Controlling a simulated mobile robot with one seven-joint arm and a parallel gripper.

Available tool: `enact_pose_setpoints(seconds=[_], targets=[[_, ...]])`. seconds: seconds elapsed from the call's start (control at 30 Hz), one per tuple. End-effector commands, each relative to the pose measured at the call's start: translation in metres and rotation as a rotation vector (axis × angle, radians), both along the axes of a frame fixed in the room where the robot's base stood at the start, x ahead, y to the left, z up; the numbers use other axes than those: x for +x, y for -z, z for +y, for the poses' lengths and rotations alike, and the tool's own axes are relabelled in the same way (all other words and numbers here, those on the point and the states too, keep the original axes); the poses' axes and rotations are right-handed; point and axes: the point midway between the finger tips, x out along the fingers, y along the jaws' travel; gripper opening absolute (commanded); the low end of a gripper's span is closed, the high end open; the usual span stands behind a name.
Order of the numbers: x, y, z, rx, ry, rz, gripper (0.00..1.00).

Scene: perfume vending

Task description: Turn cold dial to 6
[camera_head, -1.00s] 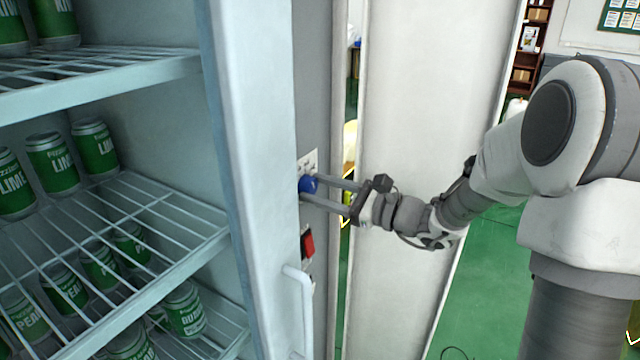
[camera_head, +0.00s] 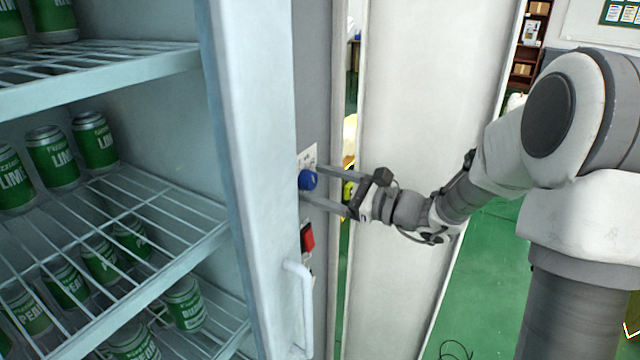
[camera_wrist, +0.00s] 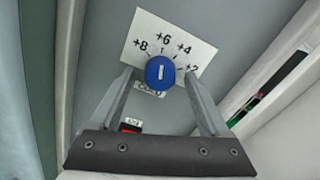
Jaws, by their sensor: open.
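The blue cold dial (camera_head: 307,180) sits on the side face of the cabinet. In the wrist view the dial (camera_wrist: 160,72) has a white mark standing nearly upright, toward the +6 on the white scale plate (camera_wrist: 190,34). The plate reads +8, +6, +4 and +2 from left to right. My gripper (camera_wrist: 159,76) is open, with one finger on each side of the dial and a gap to it on both sides. In the head view my gripper (camera_head: 314,184) reaches the dial from the right. The label under the dial is partly hidden.
A red switch (camera_head: 307,238) is below the dial; it also shows in the wrist view (camera_wrist: 130,128). A white handle (camera_head: 303,300) juts out lower down. A pale door panel (camera_head: 420,90) stands behind my arm. Green cans (camera_head: 52,158) stand on wire shelves at left.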

Motion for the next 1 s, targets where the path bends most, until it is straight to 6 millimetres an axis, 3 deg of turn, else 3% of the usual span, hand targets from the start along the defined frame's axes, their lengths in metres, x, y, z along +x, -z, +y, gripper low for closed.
enact_pose_setpoints(seconds=[0.27, 0.7, 1.0], targets=[[-0.018, 0.001, -0.029, -0.001, 0.004, -0.001, 0.8], [-0.076, 0.001, -0.117, 0.0, 0.005, 0.0, 0.8], [-0.095, 0.0, -0.144, 0.0, 0.001, 0.0, 0.8]])
